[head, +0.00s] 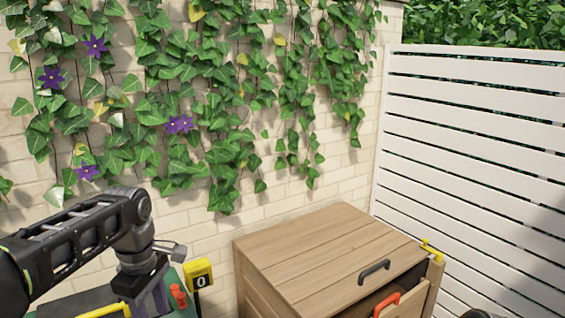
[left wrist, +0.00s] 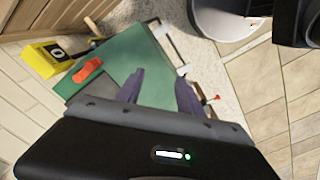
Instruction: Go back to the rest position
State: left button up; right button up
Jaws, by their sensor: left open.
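My left gripper (head: 152,298) is low at the left of the head view, in front of the brick wall. In the left wrist view its two purple fingers (left wrist: 160,90) stand apart with nothing held between them. Beyond the fingers lies a green surface (left wrist: 150,62), and a red-orange handle-like piece (left wrist: 87,70) is on it, left of the fingers. My right gripper does not show in either view.
A yellow box with a dial or display (head: 198,275) stands right of the gripper. A wooden chest (head: 325,250) with a black handle and a partly open front part is at lower right. An ivy-covered brick wall (head: 215,225) and white slatted fence (head: 470,125) close off the back.

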pick_arm(q)
jog(key=w+d+f+m+t+h, duration=0.2)
jog(key=w+d+f+m+t, duration=0.2)
jog(key=w+d+f+m, duration=0.4)
jog(key=s+d+f+m+h, duration=0.1)
jog(key=d+f+m, duration=0.15)
jog(key=f, duration=0.45)
jog(key=s+d+f+m, duration=0.15)
jog(key=d+f, duration=0.25)
jog(key=f, duration=0.4)
jog(key=s+d+f+g, duration=0.1)
jog(key=s+d+f, duration=0.1)
jog(key=s+f, duration=0.7)
jog(key=s+d+f+m+g+h, duration=0.1)
jog(key=s+f+g, duration=0.1)
jog(key=s+f, duration=0.8)
jog(key=s, duration=0.7)
jog(key=shift+s+d+f+g, duration=0.3)
jog(key=shift+s+d, duration=0.05)
jog(key=shift+s, duration=0.05)
